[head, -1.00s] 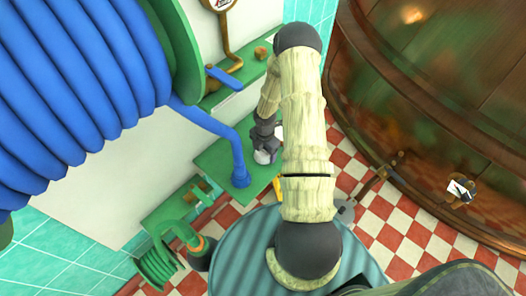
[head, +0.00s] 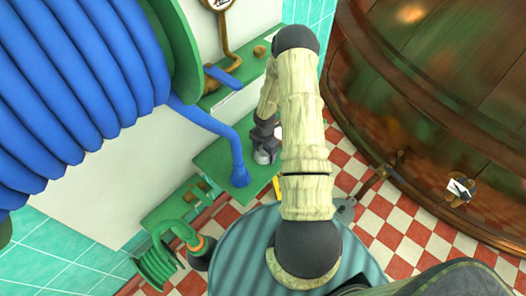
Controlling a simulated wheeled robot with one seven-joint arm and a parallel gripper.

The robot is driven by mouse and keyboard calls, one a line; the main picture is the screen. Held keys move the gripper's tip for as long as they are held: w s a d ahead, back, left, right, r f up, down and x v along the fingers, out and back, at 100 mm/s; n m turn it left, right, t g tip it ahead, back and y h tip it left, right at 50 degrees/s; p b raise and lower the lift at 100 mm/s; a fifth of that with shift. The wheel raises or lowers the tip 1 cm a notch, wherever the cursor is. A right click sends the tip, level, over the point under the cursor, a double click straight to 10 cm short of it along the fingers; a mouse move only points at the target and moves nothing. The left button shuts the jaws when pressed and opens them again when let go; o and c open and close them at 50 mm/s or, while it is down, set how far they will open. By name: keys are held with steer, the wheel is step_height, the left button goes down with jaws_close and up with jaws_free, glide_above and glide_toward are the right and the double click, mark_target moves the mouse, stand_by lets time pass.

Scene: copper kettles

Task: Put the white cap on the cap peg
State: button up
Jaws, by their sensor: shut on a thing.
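My gripper (head: 264,146) is small in the head view, pointing down over the green shelf (head: 212,160) just right of the blue hose end. It is shut on a small pale, greyish-white thing (head: 262,157), which looks like the white cap. The fingers and the wrist hide part of it, and I cannot tell whether it touches the shelf. I cannot make out the cap peg; my arm covers the right part of the shelf.
A blue hose (head: 205,122) bends down onto the shelf beside my gripper. A big blue hose reel (head: 80,95) fills the upper left. A copper kettle (head: 430,120) stands at the right. A lower green shelf (head: 170,212) holds fittings. Red and white tiled floor lies below.

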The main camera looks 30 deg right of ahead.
steer(key=shift+f, duration=0.1)
steer(key=o, duration=1)
steer(key=shift+w, duration=0.1)
step_height(320, 180, up, 18)
steer(key=p, duration=0.3)
steer(key=shift+f, duration=0.2)
steer(key=shift+s+a, duration=0.15)
steer(key=shift+s, duration=0.05)
steer(key=shift+d, duration=0.2)
